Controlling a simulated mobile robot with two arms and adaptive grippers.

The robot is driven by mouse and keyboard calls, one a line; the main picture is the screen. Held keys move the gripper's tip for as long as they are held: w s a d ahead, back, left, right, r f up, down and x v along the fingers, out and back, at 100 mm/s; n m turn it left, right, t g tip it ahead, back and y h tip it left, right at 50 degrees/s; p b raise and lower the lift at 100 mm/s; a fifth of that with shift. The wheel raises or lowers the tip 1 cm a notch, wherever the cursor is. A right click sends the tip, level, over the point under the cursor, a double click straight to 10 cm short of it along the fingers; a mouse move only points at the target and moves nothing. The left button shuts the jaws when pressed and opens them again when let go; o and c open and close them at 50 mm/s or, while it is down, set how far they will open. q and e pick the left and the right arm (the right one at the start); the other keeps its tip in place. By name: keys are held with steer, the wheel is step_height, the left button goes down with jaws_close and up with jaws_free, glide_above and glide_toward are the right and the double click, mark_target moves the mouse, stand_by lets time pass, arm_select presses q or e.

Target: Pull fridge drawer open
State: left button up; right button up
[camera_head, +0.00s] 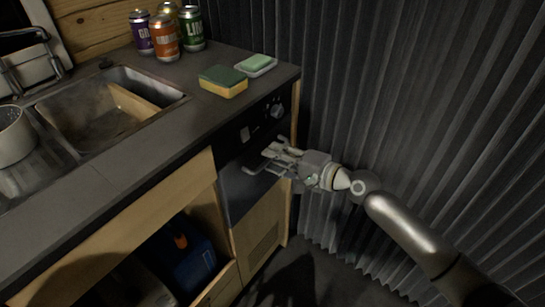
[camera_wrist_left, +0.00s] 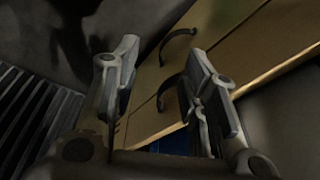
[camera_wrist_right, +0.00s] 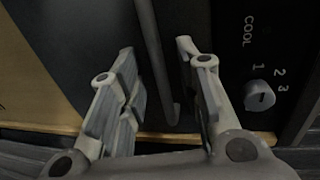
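The fridge drawer (camera_head: 247,191) has a dark front set into the wooden cabinet below the right end of the counter. Its bar handle (camera_wrist_right: 154,60) shows in the right wrist view, between the spread fingers of my right gripper (camera_wrist_right: 156,52). In the head view my right gripper (camera_head: 268,160) is open at the drawer front, reaching in from the right. I cannot tell whether a finger touches the bar. My left gripper (camera_wrist_left: 165,55) is open and empty in the left wrist view, in front of wooden fronts; it is not seen in the head view.
A control panel with a knob (camera_wrist_right: 260,94) marked COOL sits beside the handle. Wooden fronts with dark curved handles (camera_wrist_left: 176,40) face my left gripper. A sponge (camera_head: 223,82), several cans (camera_head: 166,38) and a sink (camera_head: 100,110) are on the counter. A pleated curtain (camera_head: 400,110) hangs at right.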

steer(key=shift+x, duration=0.8)
steer(key=shift+c, duration=0.5)
jaws_close()
